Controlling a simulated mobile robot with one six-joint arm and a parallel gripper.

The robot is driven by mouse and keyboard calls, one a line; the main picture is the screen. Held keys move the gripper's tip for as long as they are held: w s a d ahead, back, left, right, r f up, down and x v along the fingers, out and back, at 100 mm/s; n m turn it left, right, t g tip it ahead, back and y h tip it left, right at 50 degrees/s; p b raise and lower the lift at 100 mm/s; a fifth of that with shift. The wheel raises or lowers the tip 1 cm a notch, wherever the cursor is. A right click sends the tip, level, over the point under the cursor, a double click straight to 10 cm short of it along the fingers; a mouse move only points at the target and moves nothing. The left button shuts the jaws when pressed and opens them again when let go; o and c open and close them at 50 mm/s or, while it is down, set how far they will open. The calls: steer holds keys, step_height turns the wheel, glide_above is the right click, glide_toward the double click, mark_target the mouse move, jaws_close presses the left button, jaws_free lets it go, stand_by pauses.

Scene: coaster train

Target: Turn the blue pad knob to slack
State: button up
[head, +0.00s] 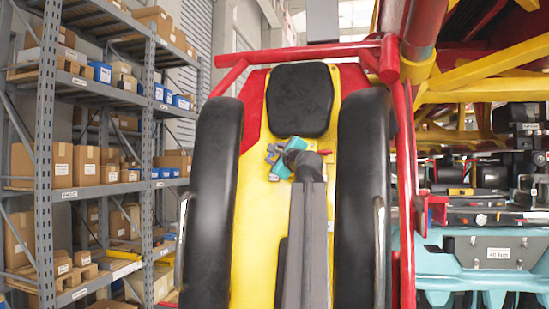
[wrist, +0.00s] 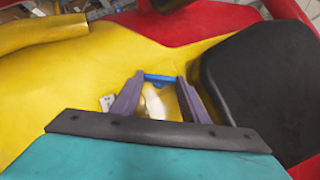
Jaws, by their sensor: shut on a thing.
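The blue pad knob (wrist: 160,77) shows in the wrist view as a short blue bar above the yellow panel (wrist: 80,75) of the seat. My gripper (wrist: 160,85) has its two purple fingers on either side of the knob, shut on its ends. A small white label (wrist: 107,102) with dark marks, too small to read, sits left of the fingers. In the head view my teal gripper (head: 273,158) is at the yellow seat back, just below the black headrest pad (head: 301,99). The knob is too small or hidden to make out there. Its setting cannot be read.
Thick black restraint bars (head: 212,190) and (head: 362,190) stand on both sides of my arm. Red tubing (head: 300,52) crosses above the headrest. Shelves with boxes (head: 85,165) are at left; a teal cart (head: 490,255) is at right.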

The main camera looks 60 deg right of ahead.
steer(key=shift+r+n+y, duration=0.2)
steer(key=shift+n+y, duration=0.4)
steer(key=shift+n, duration=0.3)
steer(key=o, duration=1.1)
steer(key=shift+c, duration=0.2)
steer(key=shift+f+m+h, duration=0.15)
steer(key=shift+m+h, duration=0.15)
